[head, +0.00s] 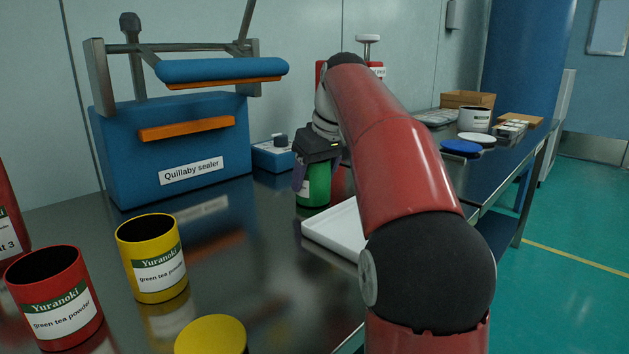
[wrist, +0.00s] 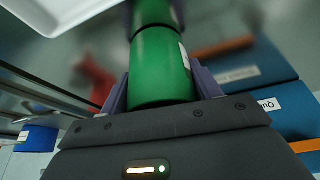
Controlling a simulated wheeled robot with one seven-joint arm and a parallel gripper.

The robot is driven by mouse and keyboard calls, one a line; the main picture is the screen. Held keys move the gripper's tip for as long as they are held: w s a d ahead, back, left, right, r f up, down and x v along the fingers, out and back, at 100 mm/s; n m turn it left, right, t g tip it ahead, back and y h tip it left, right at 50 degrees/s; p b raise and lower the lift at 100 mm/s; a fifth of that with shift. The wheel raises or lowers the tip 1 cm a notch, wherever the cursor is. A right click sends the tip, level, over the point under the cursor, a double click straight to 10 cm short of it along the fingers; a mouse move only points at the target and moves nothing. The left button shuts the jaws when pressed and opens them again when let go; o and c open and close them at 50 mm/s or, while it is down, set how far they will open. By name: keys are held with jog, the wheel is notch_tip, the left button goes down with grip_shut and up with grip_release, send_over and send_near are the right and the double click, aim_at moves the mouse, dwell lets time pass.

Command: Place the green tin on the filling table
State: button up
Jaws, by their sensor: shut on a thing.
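The green tin (head: 316,187) is upright between the fingers of my gripper (head: 317,172), at the middle of the steel table, left of a white tray. In the wrist view the green tin (wrist: 161,68) fills the space between the two purple-grey fingers of my gripper (wrist: 160,92), which are shut on it. A green reflection continues beyond the tin in the shiny surface. The tin's base is at or just above the steel; I cannot tell whether it touches. Part of its label shows. Which surface is the filling table is not marked in view.
A blue Quillaby sealer (head: 170,150) stands at the back left. Yellow (head: 152,260) and red (head: 55,300) tins stand at the front left, near a yellow lid (head: 211,336). The white tray (head: 336,232) is beside my arm. Another steel surface (head: 480,175) at right holds a white tin and lids.

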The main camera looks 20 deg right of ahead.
jog(key=shift+f, duration=0.2)
jog(key=o, duration=1)
jog(key=shift+r, duration=0.5)
jog(key=p+v, duration=0.4)
jog(key=v, duration=0.7)
jog(key=shift+s+r, duration=0.2)
